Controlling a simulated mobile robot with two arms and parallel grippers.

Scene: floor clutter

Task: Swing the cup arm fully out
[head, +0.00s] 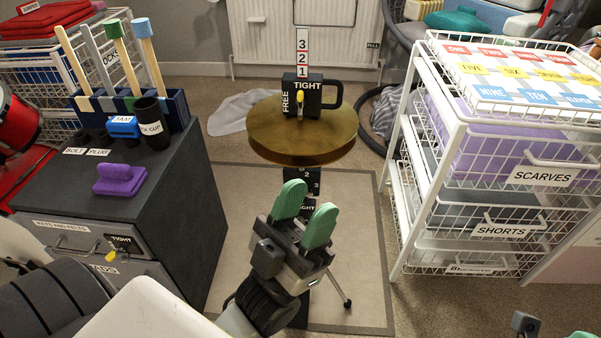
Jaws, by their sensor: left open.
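A black cup (152,125), its label partly readable as "CK CUP", stands upright at the right end of the blue tool rack on the dark cabinet at left. I cannot clearly make out its arm or how far it is swung. My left gripper (306,212) has green fingertips and is open and empty. It is in the middle of the view, in front of the cymbal stand and well to the right of the cup. What looks like part of my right gripper (580,335) shows at the bottom right edge, mostly cut off.
A brass cymbal (285,138) on a stand, with a black clamp (312,97) marked "FREE" and "TIGHT", stands behind my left gripper. A purple block (119,180) lies on the dark cabinet (175,185). White wire drawers (420,175) stand at right. The mat (355,225) has free room.

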